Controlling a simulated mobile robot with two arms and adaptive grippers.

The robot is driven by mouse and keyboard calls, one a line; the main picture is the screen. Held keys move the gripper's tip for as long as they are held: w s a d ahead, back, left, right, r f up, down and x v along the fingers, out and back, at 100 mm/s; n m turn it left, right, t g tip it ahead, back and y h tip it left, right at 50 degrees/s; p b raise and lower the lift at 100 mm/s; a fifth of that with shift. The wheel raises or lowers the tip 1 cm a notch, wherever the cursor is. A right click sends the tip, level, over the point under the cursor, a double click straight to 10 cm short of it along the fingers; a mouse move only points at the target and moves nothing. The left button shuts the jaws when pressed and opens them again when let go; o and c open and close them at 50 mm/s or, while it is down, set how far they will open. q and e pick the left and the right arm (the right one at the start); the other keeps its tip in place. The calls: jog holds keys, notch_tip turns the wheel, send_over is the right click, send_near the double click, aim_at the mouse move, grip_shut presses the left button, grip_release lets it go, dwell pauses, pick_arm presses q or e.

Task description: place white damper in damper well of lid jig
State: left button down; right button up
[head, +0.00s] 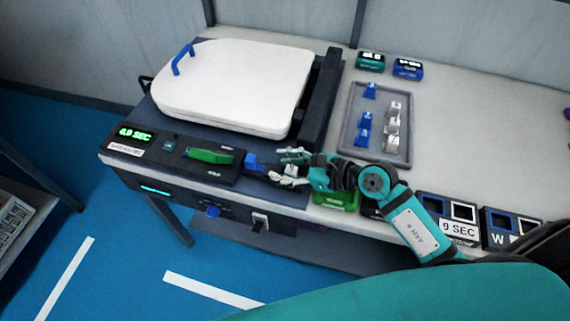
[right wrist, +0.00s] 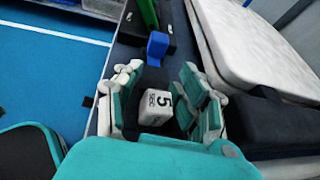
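The white damper (right wrist: 157,107), marked 5 SEC, sits between the fingers of my right gripper (right wrist: 158,92) in the right wrist view. The fingers stand apart on both sides of it; I cannot tell whether they press on it. In the head view my right gripper (head: 291,167) is at the right end of the black lid jig (head: 218,174), and its fingers mostly hide the damper. A blue damper (head: 254,161) is at that end of the jig, just left of the gripper; it shows ahead of the fingers in the right wrist view (right wrist: 157,47). My left gripper is out of view.
A white toilet lid (head: 235,85) with a blue handle (head: 182,60) lies behind the jig. A grey tray (head: 373,154) with several blue and white dampers is to the right. Labelled boxes (head: 450,215) stand along the front right edge. A green handle (head: 209,156) is on the jig.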

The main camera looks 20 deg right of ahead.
jog(key=shift+d+f, duration=0.2)
jog(key=shift+f, duration=0.15)
jog(key=shift+r, duration=0.15)
jog(key=shift+r+p, duration=0.5)
jog(key=shift+p, duration=0.05)
jog(key=b+v, duration=0.2)
jog(key=v, duration=1)
jog(key=shift+r, duration=0.2)
